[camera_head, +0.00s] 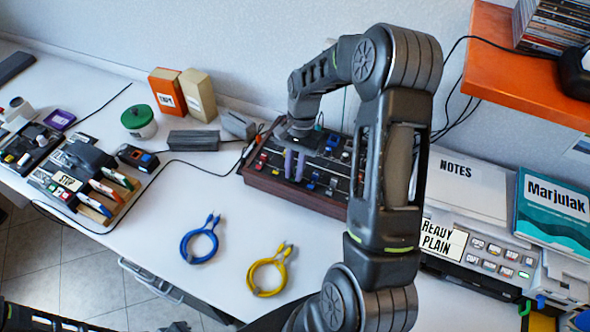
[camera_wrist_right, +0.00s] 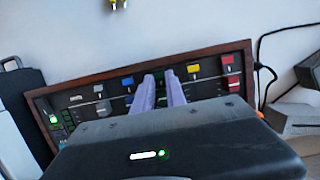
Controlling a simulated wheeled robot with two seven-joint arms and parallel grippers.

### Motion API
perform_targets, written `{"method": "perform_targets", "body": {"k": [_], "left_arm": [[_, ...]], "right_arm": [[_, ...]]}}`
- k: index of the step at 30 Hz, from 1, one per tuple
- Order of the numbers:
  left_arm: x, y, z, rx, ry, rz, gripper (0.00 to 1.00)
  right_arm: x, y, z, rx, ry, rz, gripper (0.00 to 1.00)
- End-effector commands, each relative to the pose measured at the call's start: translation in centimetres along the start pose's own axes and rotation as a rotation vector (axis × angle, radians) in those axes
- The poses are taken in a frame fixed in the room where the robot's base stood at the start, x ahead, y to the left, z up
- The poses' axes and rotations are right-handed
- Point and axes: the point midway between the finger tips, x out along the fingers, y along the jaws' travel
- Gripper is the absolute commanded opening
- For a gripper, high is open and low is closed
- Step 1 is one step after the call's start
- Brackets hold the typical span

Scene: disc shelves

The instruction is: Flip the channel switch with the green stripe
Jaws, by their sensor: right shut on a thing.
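A dark control panel with a wooden frame (camera_head: 262,184) lies on the desk and also shows in the right wrist view (camera_wrist_right: 92,79). It has several channels with coloured parts, among them red (camera_wrist_right: 232,84) and yellow (camera_wrist_right: 193,69). A small green mark (camera_wrist_right: 53,119) shows at the panel's left end in the wrist view. My right gripper (camera_head: 294,164) reaches down onto the panel, its pale purple fingers (camera_wrist_right: 160,92) close together between the yellow and blue channels. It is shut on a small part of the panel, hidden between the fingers. My left gripper is not in view.
A blue cable coil (camera_head: 200,243) and a yellow one (camera_head: 267,275) lie in front of the panel. A grey printer-like machine (camera_head: 480,235) stands to the right. An orange shelf (camera_head: 515,85) overhangs at upper right. My right arm covers the panel's right end.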

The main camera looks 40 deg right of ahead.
Motion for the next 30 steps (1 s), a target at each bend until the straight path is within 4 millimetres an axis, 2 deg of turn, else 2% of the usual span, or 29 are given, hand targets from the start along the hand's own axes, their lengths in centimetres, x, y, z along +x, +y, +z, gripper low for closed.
{"method": "perform_targets", "body": {"k": [1, 6, 15, 16, 21, 24, 30], "left_arm": [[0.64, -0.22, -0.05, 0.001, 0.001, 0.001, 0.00], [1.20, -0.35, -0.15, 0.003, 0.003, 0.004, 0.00], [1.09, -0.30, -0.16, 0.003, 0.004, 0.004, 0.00], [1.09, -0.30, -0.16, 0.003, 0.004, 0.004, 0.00], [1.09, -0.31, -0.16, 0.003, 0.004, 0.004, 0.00], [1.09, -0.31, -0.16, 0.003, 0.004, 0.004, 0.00], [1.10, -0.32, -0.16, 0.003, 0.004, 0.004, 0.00]], "right_arm": [[0.21, -0.10, 0.22, -0.007, 0.044, -0.001, 0.00], [0.22, -0.03, 0.51, -0.004, 0.149, -0.001, 0.00], [0.07, 0.01, 0.49, 0.000, 0.165, -0.002, 0.00], [0.07, 0.01, 0.49, 0.000, 0.164, -0.002, 0.17], [0.07, 0.00, 0.49, 0.000, 0.164, -0.002, 0.31], [0.07, -0.01, 0.50, 0.000, 0.164, -0.002, 0.38], [0.07, -0.02, 0.51, 0.000, 0.163, -0.002, 0.38]]}}
